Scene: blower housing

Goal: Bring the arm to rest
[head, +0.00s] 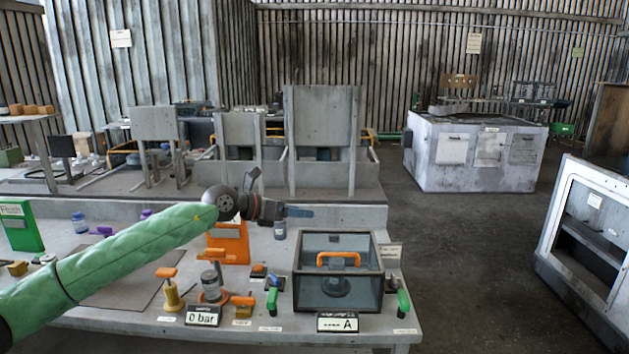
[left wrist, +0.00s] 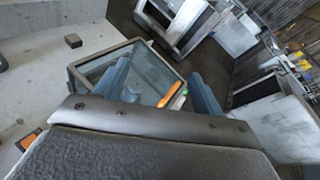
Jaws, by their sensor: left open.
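My left arm, in a green sleeve, comes in from the left of the head view and reaches over the workbench. Its gripper (head: 298,212) is above the bench, pointing right, behind and above the glass-sided box. In the left wrist view the two blue fingers of the left gripper (left wrist: 160,88) are spread apart. Nothing shows held between them. The glass-sided box (head: 338,308) with an orange handle (head: 338,259) stands below; it also shows beyond the fingers in the left wrist view (left wrist: 92,62). My right gripper is in neither view.
The bench (head: 130,316) holds a yellow valve (head: 170,292), a "0 bar" sign (head: 202,316), an "A" sign (head: 338,322), green-handled parts (head: 271,298) and an orange stand (head: 229,243). Grey upright panels (head: 322,130) stand behind. Open floor (head: 470,250) lies to the right, before a grey cabinet (head: 475,172).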

